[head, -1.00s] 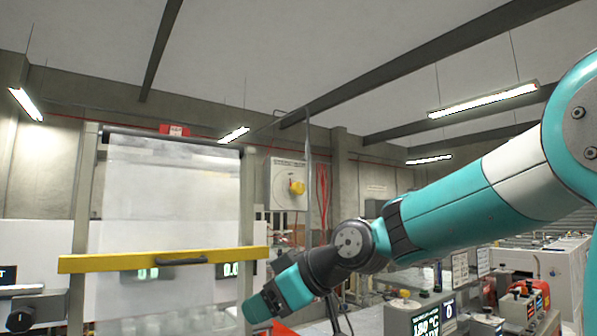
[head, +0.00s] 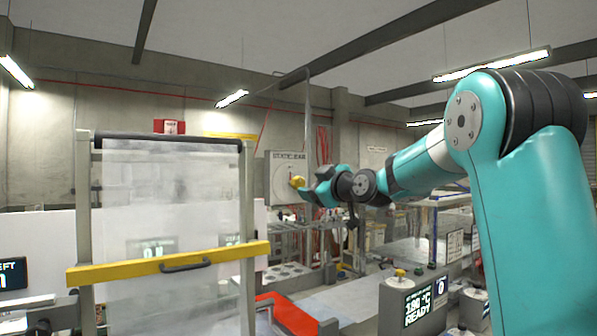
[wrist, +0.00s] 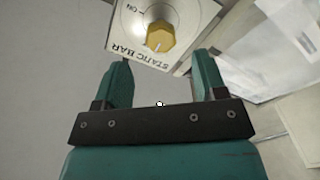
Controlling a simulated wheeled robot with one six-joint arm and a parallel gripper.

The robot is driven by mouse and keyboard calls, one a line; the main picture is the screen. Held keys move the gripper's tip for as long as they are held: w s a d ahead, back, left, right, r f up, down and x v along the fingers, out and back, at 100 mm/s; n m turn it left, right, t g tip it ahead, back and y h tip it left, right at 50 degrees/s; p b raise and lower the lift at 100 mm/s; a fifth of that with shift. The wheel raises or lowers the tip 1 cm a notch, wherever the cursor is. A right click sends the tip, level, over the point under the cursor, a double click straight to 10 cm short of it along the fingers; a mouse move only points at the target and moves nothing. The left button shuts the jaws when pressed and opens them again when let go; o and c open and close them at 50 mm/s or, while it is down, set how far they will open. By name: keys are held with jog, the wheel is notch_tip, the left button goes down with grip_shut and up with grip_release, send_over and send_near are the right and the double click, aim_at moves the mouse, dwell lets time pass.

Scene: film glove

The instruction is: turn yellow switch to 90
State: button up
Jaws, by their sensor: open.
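The yellow switch (head: 298,182) is a knob on a pale panel (head: 281,165) on the back wall. In the wrist view the yellow switch (wrist: 160,37) shows large, with a white pointer line, on a panel reading "STATIC BAR" and "ON". My gripper (wrist: 163,75) is open and empty. Its two teal fingers point toward the panel, and the knob appears beyond the fingertips, roughly between them. In the head view my gripper (head: 308,188) appears right beside the knob and overlaps the panel's right edge. I cannot tell if it touches the knob.
A clear screen with a yellow bar (head: 168,262) stands at left front. Red cables (head: 322,150) hang right of the panel. Machines, including a grey box with a "190 °C READY" display (head: 418,303), stand below and right of my arm.

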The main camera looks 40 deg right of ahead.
aim_at(301, 184)
jog(key=w+p, duration=0.3)
jog(key=w, duration=0.3)
jog(key=shift+r, duration=0.15)
jog(key=shift+w, duration=0.55)
jog(key=shift+f, duration=0.2)
jog(key=c, duration=0.9)
